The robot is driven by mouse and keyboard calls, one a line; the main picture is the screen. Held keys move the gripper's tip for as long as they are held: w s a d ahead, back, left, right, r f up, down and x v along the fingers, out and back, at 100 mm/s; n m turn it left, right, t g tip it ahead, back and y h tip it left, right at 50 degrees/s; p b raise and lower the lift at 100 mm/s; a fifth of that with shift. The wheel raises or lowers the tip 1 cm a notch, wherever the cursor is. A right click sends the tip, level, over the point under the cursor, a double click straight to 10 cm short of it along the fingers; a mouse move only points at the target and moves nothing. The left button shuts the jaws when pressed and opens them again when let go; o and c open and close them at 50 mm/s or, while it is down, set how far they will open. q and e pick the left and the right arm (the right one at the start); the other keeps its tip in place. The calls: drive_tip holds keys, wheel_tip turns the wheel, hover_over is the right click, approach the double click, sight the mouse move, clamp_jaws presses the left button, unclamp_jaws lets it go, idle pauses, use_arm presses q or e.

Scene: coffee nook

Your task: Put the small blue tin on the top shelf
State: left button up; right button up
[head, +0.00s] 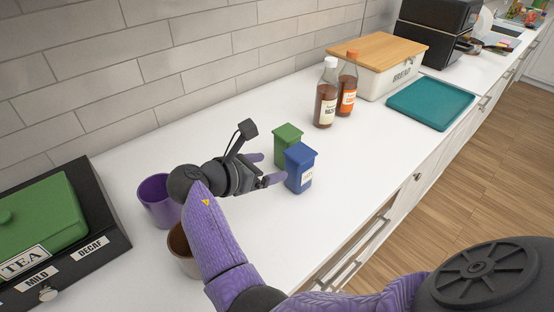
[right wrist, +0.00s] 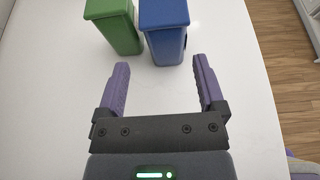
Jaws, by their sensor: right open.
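The small blue tin (head: 300,168) stands upright on the white counter, with a pale label on its front. In the right wrist view the blue tin (right wrist: 165,30) stands ahead of the fingertips, nearer the right finger. A green tin (head: 287,143) stands close beside it, to its left in the wrist view (right wrist: 113,25). My right gripper (head: 264,169) is open and empty, low over the counter, just short of the tins; its fingers also show in the right wrist view (right wrist: 161,74). My left gripper is not in view. No shelf shows in either view.
A purple mug (head: 157,203) and a brown cup (head: 180,245) stand near my right arm. A black box (head: 75,245) with a green tea tin is at left. Two bottles (head: 325,95), a bread bin (head: 385,80) and a teal tray (head: 431,103) stand farther back. Counter right of the tins is clear.

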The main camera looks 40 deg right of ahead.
sight(291, 163)
drive_tip(key=x, duration=0.3)
drive_tip(key=b+x, duration=0.1)
drive_tip(key=x, duration=0.2)
drive_tip(key=b+x, duration=0.1)
drive_tip(key=x, duration=0.3)
drive_tip(key=shift+s, duration=0.3)
clamp_jaws()
use_arm(q)
drive_tip(key=r+p, duration=0.1)
drive_tip(key=p, duration=0.1)
drive_tip(key=r+p, duration=0.2)
drive_tip(key=d+r+p, duration=0.1)
drive_tip(key=p, duration=0.1)
drive_tip(key=shift+s+r, duration=0.15)
drive_tip(key=shift+s, duration=0.15)
use_arm(e)
wheel_tip(291, 163, up, 18)
